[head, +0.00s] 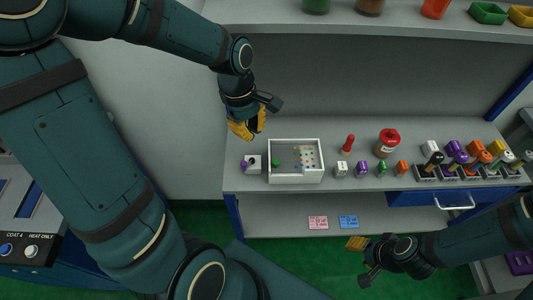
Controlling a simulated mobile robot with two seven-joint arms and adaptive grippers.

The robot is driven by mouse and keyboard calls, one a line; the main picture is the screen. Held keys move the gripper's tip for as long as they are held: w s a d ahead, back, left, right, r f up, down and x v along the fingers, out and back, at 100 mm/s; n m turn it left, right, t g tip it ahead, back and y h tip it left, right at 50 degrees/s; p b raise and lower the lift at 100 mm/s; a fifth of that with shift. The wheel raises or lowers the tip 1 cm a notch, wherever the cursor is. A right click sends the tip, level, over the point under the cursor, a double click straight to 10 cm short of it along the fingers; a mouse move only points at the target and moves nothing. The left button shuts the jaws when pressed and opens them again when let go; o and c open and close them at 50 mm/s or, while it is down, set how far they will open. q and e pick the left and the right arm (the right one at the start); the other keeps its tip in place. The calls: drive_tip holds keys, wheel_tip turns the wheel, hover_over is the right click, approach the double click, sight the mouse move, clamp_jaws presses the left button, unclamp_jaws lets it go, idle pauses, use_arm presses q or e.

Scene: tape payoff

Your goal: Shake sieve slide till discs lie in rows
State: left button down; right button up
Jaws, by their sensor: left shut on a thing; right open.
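A white open box (296,177) stands on the grey worktop, with a grey floor inside. Small coloured discs (307,157) sit in its right part, looking grouped in short rows. A green knob (276,163) shows at its left; I take this to be the sieve slide's knob. My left gripper (246,128) is behind and left of the box, apart from the knob. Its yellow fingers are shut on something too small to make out. My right gripper (356,243) is open and empty, low in front of the worktop.
Several coloured handles stand in holders at far right. Pink (317,223) and blue cards lie on the lower shelf.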

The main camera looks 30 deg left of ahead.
sight(286, 155)
use_arm(q)
drive_tip(key=f+n+b, duration=0.1)
drive_tip(key=f+n, duration=0.1)
drive_tip(key=f, duration=0.1)
drive_tip(key=f+n+b, duration=0.1)
drive_tip(key=f+n, duration=0.1)
drive_tip(key=f, duration=0.1)
drive_tip(key=a+f+n+t+b, duration=0.1)
drive_tip(key=f+n, duration=0.1)
drive_tip(key=shift+s+f+n, duration=0.2)
drive_tip(key=shift+f+n, duration=0.1)
drive_tip(key=shift+f, duration=0.1)
drive_tip(key=d, duration=0.1)
drive_tip(key=w+d+f+b, duration=0.1)
drive_tip(key=shift+w+d+f, duration=0.1)
drive_tip(key=shift+w+d, duration=0.05)
drive_tip(key=shift+d, duration=0.15)
drive_tip(key=shift+w+d, duration=0.25)
drive_tip(key=shift+d, duration=0.35)
